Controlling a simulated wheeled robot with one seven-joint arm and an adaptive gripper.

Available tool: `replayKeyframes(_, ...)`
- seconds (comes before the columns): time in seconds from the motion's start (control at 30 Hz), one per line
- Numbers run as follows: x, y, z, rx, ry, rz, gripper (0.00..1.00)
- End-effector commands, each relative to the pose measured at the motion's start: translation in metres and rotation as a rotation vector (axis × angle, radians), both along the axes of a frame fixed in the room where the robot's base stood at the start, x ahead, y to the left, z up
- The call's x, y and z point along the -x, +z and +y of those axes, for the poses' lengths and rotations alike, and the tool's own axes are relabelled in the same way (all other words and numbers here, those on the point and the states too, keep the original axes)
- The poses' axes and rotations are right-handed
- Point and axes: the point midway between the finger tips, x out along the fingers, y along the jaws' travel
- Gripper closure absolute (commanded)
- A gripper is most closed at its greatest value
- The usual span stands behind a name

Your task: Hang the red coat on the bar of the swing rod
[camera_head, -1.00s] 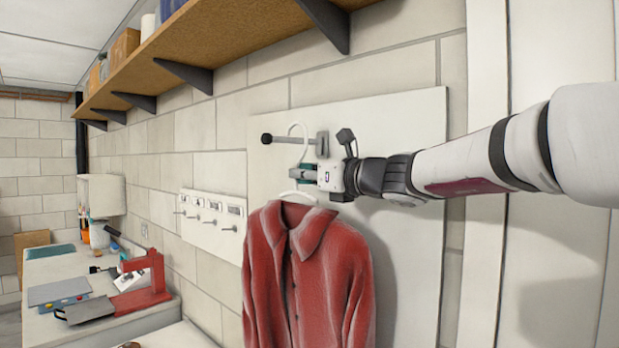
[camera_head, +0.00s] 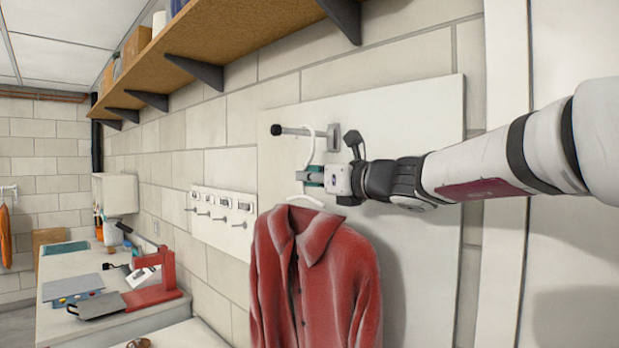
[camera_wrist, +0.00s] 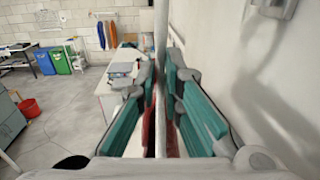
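The red coat (camera_head: 312,275) hangs upright from a white hanger (camera_head: 305,200) in the head view. My gripper (camera_head: 308,177) comes in from the right and is shut on the hanger's thin stem, just above the coat. The stem (camera_wrist: 160,50) stands between my teal finger pads in the wrist view, with strips of red cloth behind. The swing rod (camera_head: 298,131) is a short metal bar with a black knob, sticking out left from its wall bracket. The hook's top is beside or over the bar; I cannot tell whether it touches.
A white wall panel (camera_head: 410,115) carries the rod. A brown shelf (camera_head: 225,45) on dark brackets runs above. A small hook rack (camera_head: 222,220) is left of the coat. A workbench (camera_head: 60,322) with a red tool (camera_head: 158,285) stands further left. Open floor (camera_wrist: 60,120) shows left in the wrist view.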

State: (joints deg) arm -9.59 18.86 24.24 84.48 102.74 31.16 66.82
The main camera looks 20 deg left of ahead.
Motion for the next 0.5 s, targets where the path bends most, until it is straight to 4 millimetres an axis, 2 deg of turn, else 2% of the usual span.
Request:
replayKeyframes(0.03,0.0006,0.0019,0.0001,-0.002,0.001,-0.002,0.78)
replayKeyframes(0.07,0.0006,0.0017,0.0001,-0.001,0.000,-0.002,0.71)
replayKeyframes(0.1,0.0005,0.0014,0.0000,-0.001,0.000,-0.002,0.70)
replayKeyframes(0.37,-0.0007,-0.0026,-0.0004,0.003,-0.001,0.003,0.70)
replayKeyframes(0.5,0.0023,-0.0019,-0.0080,0.004,-0.003,0.002,0.70)
